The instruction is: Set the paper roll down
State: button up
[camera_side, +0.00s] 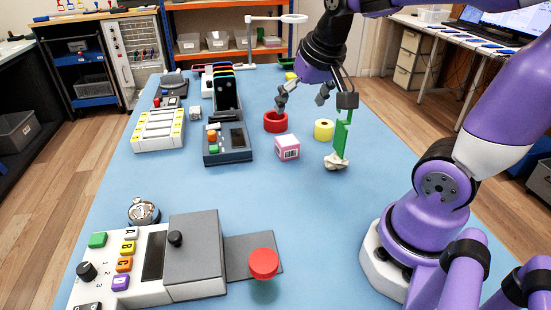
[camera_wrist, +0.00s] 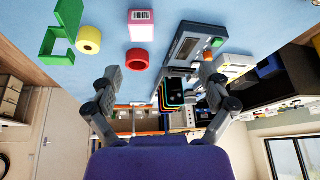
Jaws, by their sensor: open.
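A short yellow roll (camera_side: 323,130), the likeliest paper roll, stands on the blue table (camera_side: 220,190) with its hole facing up. It also shows in the wrist view (camera_wrist: 88,40), near the top left. My gripper (camera_side: 303,98) is open and empty above the table, a little behind the roll in the side view. In the wrist view my gripper (camera_wrist: 161,76) has its fingers wide apart with nothing between them. The roll is apart from both fingers.
A red ring (camera_side: 276,122) and a pink-and-white box (camera_side: 287,148) stand left of the roll. A green bracket (camera_side: 341,138) stands close on its right, with a crumpled pale lump (camera_side: 336,161) at its foot. The table's middle front is clear.

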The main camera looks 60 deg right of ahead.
jog(key=s+a+n+t+y, duration=0.1)
jog(key=s+a+n+y, duration=0.1)
jog(key=s+a+n, duration=0.3)
jog(key=a+n, duration=0.1)
jog(key=a, duration=0.2)
jog(key=shift+s+f, duration=0.2)
